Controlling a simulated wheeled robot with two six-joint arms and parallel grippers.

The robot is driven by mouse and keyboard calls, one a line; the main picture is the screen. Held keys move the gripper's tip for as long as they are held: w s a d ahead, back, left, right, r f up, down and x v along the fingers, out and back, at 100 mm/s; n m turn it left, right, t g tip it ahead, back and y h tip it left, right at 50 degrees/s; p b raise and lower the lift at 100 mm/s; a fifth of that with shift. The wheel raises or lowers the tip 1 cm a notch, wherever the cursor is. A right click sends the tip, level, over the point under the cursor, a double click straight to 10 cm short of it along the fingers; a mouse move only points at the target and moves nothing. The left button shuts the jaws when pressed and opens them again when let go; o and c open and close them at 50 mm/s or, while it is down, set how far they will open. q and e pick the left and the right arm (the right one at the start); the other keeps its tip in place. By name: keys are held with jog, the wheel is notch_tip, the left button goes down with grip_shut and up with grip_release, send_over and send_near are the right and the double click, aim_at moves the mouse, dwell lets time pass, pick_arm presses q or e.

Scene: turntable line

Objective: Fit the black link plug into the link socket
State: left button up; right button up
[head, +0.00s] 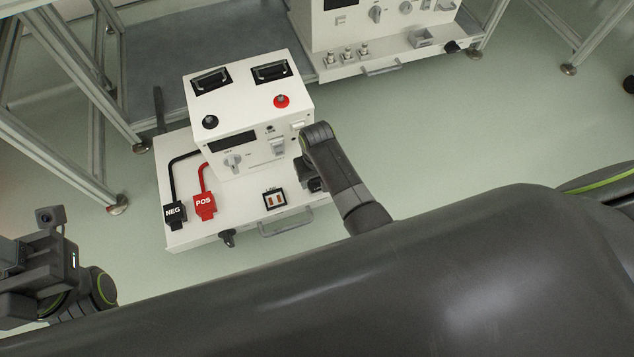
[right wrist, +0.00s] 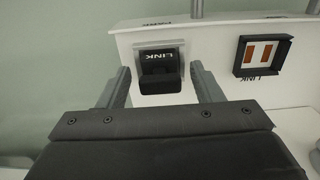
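The black link plug (right wrist: 160,72), marked LINK, sits at a grey square plate on the white panel in the right wrist view. My right gripper (right wrist: 160,88) is open, with one finger on each side of the plug and a small gap showing on both sides. The link socket (right wrist: 262,57), a black frame with two orange-brown contacts, is to the right there. In the head view the socket (head: 274,198) is on the white tray. My right gripper (head: 314,178) hides the plug there. My left gripper (head: 40,268) is at the lower left, far from both; its fingers are unclear.
The white power unit (head: 249,115) stands on the tray (head: 185,233). A black NEG connector (head: 174,213) and red POS connector (head: 204,205) with cables are left of the socket. A handle (head: 286,224) runs along the tray front. A second unit (head: 375,25) stands behind.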

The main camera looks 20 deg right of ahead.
jog(key=c, duration=1.1)
jog(key=shift+o, duration=0.2)
